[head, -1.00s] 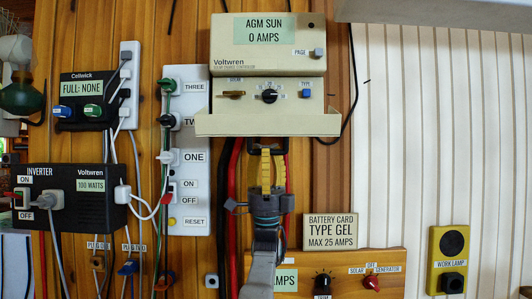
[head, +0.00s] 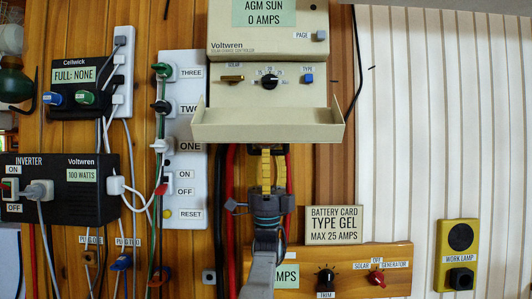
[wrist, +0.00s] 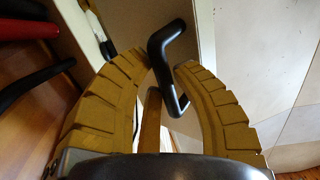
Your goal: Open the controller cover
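The controller (head: 225,71) is a beige box on the wood wall, its top cut off in the head view. Its cover (head: 268,132) juts out along the bottom like a shallow tray with a raised lip, leaving the dials and blue TYPE button exposed. My gripper (head: 271,152) is upright just under the cover, its yellow fingertips close to the underside and partly hidden by it. In the wrist view, a bent black handle (wrist: 164,42) runs between my fingertips (wrist: 162,64), against or very near them. I cannot tell whether they grip it.
A battery card (head: 334,225) and a switch panel (head: 398,255) sit right of my arm. A switch strip (head: 185,131) and an inverter (head: 90,201) with cords are to the left. Black and red cables run behind my gripper.

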